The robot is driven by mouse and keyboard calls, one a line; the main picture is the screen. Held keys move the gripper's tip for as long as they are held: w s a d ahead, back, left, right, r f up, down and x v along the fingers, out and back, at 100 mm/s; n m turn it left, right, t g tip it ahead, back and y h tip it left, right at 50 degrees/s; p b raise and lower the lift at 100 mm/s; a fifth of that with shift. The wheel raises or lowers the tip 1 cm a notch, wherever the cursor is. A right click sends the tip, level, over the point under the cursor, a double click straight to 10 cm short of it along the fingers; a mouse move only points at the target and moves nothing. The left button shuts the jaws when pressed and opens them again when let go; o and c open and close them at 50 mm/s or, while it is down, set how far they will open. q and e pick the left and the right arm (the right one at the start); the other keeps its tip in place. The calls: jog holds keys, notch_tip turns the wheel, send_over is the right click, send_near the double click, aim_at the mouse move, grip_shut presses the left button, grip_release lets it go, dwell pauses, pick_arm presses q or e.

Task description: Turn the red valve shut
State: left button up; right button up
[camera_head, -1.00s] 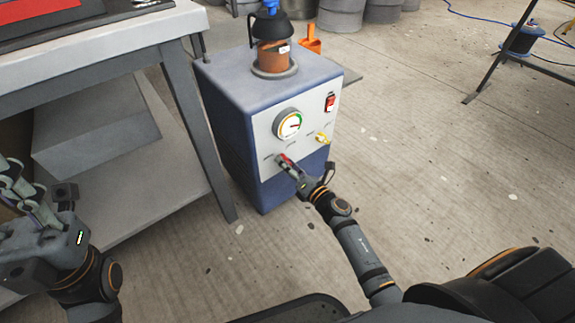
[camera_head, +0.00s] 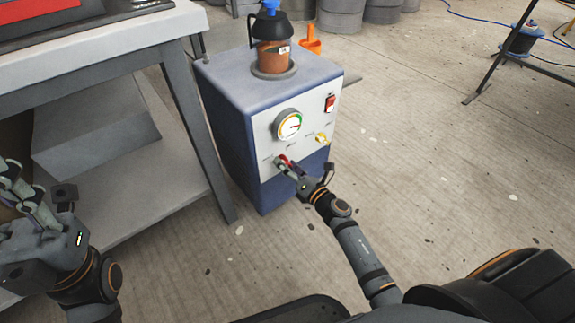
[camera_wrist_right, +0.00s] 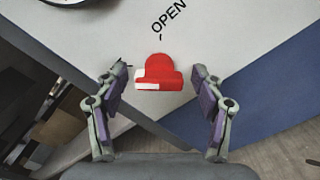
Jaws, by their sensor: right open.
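The red valve (camera_wrist_right: 162,72) is on the pale front panel of the blue machine (camera_head: 228,130), below its gauge. In the right wrist view it has a rounded red body and a bar with a white end at left, under the word OPEN. In the head view the valve (camera_head: 283,160) is partly covered by my right gripper (camera_head: 287,168). My right gripper (camera_wrist_right: 161,98) is open, its two purple-padded fingers apart on either side of the valve, with gaps visible. My left gripper (camera_head: 22,197) is at the left edge of the head view, its fingers apart and empty.
The gauge (camera_head: 288,125), a red switch (camera_head: 330,103) and a yellow valve (camera_head: 322,138) share the panel. A jar with a black top (camera_head: 271,45) stands on the machine. A workbench (camera_head: 110,40) stands close at left.

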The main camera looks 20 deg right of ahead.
jog(key=v, duration=1.2)
jog(key=shift+r, duration=0.15)
